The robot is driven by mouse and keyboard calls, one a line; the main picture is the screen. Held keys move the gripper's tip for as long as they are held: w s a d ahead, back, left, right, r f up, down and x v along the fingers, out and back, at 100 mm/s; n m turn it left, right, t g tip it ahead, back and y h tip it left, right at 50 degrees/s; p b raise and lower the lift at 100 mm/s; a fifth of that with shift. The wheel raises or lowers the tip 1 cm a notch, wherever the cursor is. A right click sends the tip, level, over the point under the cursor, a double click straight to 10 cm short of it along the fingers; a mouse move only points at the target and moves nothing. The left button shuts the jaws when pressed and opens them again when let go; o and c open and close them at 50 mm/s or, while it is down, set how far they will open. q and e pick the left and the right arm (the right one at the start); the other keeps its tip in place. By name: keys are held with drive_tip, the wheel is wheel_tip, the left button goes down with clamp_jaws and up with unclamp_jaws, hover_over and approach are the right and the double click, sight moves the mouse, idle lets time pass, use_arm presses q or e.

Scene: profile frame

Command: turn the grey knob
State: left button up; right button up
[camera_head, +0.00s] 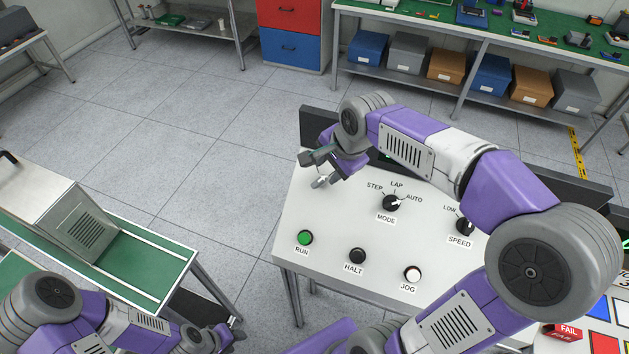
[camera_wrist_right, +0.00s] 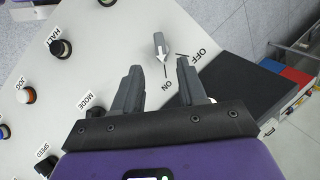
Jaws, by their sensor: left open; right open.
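The grey knob (camera_wrist_right: 159,44) stands on the white panel top in the right wrist view, beside the printed labels ON and OFF. Its pale marked end appears to face the tick by ON. In the head view the knob (camera_head: 320,182) is small and partly hidden by my right gripper (camera_head: 323,166), at the panel's far left part. In the right wrist view my right gripper (camera_wrist_right: 158,67) is open and empty, its two fingertips apart, with the knob ahead of the gap and not between them. My left gripper (camera_head: 229,333) is low at the left, away from the panel, open and empty.
The panel (camera_head: 300,268) also carries a black MODE knob (camera_head: 391,203), a black SPEED knob (camera_head: 465,227), a green RUN button (camera_head: 305,237), a black HALT button (camera_head: 357,256) and a white JOG button (camera_head: 413,273). A dark raised board (camera_head: 318,122) edges the panel's back.

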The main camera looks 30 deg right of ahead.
sight(321, 179)
drive_tip(key=shift+x, duration=0.9)
drive_tip(key=b+x, duration=0.1)
drive_tip(key=x, duration=0.5)
drive_tip(key=shift+w+f, duration=0.1)
drive_tip(key=shift+f, duration=0.2)
clamp_jaws()
